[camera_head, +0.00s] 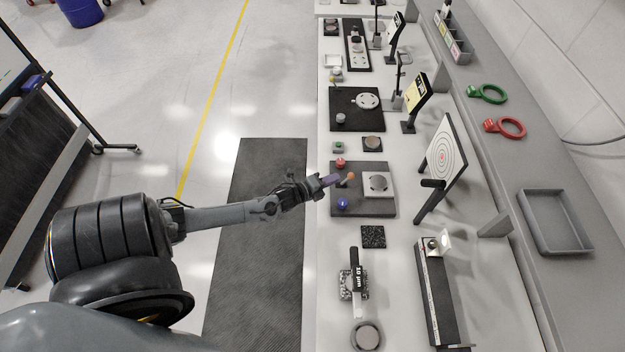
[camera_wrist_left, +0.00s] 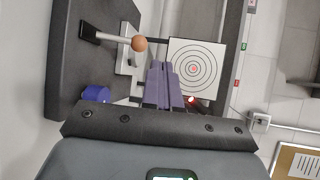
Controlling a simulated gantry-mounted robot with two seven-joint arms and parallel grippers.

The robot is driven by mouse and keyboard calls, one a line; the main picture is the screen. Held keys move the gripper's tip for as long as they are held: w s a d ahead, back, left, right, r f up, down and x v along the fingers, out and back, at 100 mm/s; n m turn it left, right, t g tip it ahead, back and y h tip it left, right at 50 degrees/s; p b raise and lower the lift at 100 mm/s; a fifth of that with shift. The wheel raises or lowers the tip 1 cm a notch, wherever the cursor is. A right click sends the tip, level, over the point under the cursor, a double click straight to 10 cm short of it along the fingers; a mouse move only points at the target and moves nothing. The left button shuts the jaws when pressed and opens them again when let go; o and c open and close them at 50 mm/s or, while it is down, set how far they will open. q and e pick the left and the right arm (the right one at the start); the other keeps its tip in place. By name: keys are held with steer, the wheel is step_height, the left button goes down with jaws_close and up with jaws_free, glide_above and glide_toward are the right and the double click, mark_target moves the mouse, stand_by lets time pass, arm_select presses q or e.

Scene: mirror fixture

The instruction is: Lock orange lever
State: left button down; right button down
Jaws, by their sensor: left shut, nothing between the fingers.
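The orange lever (camera_head: 350,176) is on a dark grey plate (camera_head: 375,208) on the bench; its ball end is orange-brown. In the left wrist view the lever (camera_wrist_left: 139,44) shows a pale shaft running left from the ball to a black slot in the plate. My left gripper (camera_head: 333,180) has purple fingers, is shut and empty, and is close beside the ball in the head view. In the left wrist view the fingers (camera_wrist_left: 165,86) are below and right of the ball, with a visible gap between them. My right gripper is in neither view.
The same plate carries a red knob (camera_head: 340,163), a blue knob (camera_head: 342,203) and a white square with a round disc (camera_head: 379,184). A target board (camera_head: 445,155) stands to the right. Other fixtures line the bench. The floor left of the bench is mostly clear.

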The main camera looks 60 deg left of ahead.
arm_select(q)
steer(key=s+d+r, duration=0.1)
steer(key=s+r, duration=0.3)
steer(key=s, duration=0.3)
steer(key=shift+d+r, duration=0.35)
steer(key=d+r+n+g+h+p, duration=0.15)
steer(key=d+r+n, duration=0.3)
steer(key=d, duration=0.65)
steer(key=d+r+n+g+p, duration=0.1)
steer(key=d+r+n+g, duration=0.3)
steer(key=d, duration=0.7)
steer(key=s+d+r+n+g, duration=0.1)
steer(key=s+d+n+g, duration=0.1)
steer(key=s, duration=0.4)
steer(key=s+d+n+g, duration=0.3)
steer(key=s+n+g, duration=0.1)
steer(key=s+n, duration=0.1)
steer(key=shift+s+r+h+p, duration=0.3)
steer(key=shift+s+r+h, duration=0.05)
steer(key=shift+s, duration=0.2)
